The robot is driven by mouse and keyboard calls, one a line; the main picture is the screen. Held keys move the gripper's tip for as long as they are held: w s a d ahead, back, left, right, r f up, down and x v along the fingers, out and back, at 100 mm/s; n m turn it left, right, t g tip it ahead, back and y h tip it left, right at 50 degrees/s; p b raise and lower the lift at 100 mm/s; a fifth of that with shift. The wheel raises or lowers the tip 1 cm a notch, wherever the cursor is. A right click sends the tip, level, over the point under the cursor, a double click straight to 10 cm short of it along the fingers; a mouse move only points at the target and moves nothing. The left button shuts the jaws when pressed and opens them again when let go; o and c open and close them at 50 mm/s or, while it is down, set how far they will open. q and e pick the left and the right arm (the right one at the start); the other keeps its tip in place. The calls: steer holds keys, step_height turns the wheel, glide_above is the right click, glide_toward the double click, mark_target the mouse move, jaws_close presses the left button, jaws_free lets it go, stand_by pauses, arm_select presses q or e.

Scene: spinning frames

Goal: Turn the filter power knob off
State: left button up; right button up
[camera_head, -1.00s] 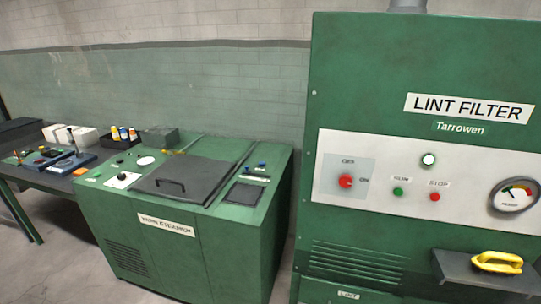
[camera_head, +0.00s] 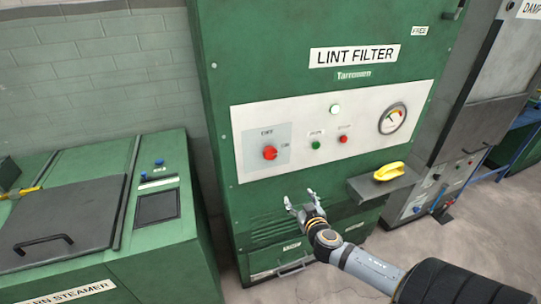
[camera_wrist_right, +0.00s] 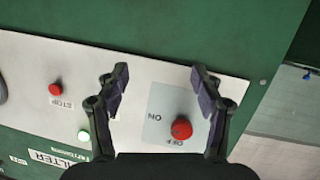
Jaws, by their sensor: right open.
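The red power knob (camera_head: 270,152) sits on a pale square plate on the lint filter's (camera_head: 352,54) white control panel (camera_head: 360,138), with OFF above it and ON to its right. Its exact pointer direction is too small to tell. My right gripper (camera_head: 300,196) is open and empty, below and right of the knob, in front of the green lower front. In the right wrist view, the knob (camera_wrist_right: 181,129) appears upside down, near the right-hand finger of the open gripper (camera_wrist_right: 160,78). No contact is visible. My left gripper is not in view.
A green button (camera_head: 316,145), a red button (camera_head: 343,139), a white lamp (camera_head: 335,109) and a gauge (camera_head: 393,119) are right of the knob. A shelf (camera_head: 382,186) with a yellow-handled object (camera_head: 389,171) juts out at right. The yarn steamer (camera_head: 150,260) stands left.

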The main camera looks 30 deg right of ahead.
mark_target(271, 156)
steer(key=a+r+t+y, duration=0.1)
steer(key=a+r+t, duration=0.15)
steer(key=r, duration=0.45)
steer(key=a+r+t, duration=0.1)
steer(key=a+r, duration=0.3)
steer(key=r, duration=0.2)
steer(key=p+x, duration=0.1)
steer(key=x, duration=0.9)
steer(key=shift+w+a+p, duration=0.1)
steer(key=shift+w+p, duration=0.2)
steer(key=shift+f, duration=0.1)
steer(key=c, duration=1.1)
